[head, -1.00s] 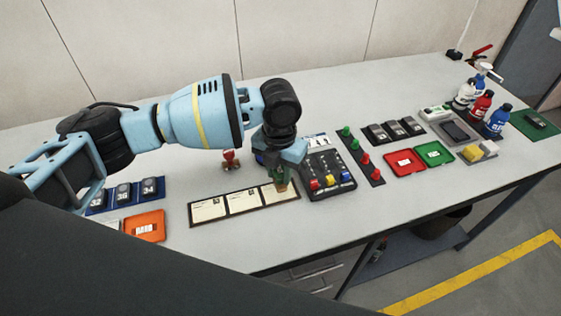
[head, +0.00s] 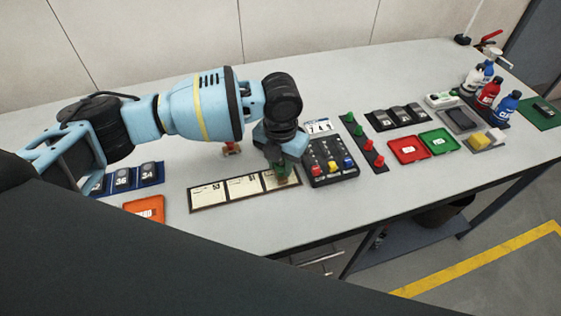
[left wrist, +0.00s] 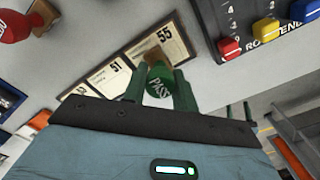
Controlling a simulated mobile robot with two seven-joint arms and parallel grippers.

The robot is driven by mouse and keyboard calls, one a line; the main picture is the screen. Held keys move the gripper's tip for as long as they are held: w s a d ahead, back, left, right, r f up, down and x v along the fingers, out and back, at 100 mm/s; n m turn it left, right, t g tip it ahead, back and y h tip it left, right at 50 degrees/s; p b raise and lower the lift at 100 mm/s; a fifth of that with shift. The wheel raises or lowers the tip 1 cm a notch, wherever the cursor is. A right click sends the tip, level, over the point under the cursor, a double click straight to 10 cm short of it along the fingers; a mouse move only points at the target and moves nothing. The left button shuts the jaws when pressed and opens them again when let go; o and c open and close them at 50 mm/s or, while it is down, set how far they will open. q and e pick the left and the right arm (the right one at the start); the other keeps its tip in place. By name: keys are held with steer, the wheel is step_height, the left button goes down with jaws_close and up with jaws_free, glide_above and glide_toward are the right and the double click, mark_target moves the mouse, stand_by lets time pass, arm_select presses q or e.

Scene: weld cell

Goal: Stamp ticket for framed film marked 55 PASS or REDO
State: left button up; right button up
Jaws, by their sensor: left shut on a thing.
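My left gripper (head: 283,172) is shut on a green stamp (left wrist: 158,88) whose handle reads PASS. The stamp's wooden base (left wrist: 153,56) is over the lower part of the ticket marked 55 (left wrist: 152,38); I cannot tell if it touches. That ticket is the right one in a dark holder (head: 222,209), beside tickets 51 (left wrist: 118,68) and 53 (left wrist: 80,90). A red stamp (head: 231,148) stands behind the holder and also shows in the left wrist view (left wrist: 14,27). My right gripper is not in view.
Right of the holder stands a black box with coloured sliders (head: 329,168). Beyond it are a strip of red and green pegs (head: 367,145), red (head: 408,149) and green (head: 438,142) trays, and bottles. An orange tray (head: 143,208) and a blue rack (head: 150,175) are at left.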

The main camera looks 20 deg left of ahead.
mark_target(280, 161)
arm_select(q)
steer(key=shift+f, duration=0.6)
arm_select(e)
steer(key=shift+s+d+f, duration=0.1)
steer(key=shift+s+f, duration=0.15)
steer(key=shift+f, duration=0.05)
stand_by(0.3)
arm_select(q)
steer(key=shift+r, duration=0.1)
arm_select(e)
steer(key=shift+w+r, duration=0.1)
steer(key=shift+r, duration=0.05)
arm_select(q)
steer(key=shift+r+p, duration=0.65)
steer(key=shift+r, duration=2.8)
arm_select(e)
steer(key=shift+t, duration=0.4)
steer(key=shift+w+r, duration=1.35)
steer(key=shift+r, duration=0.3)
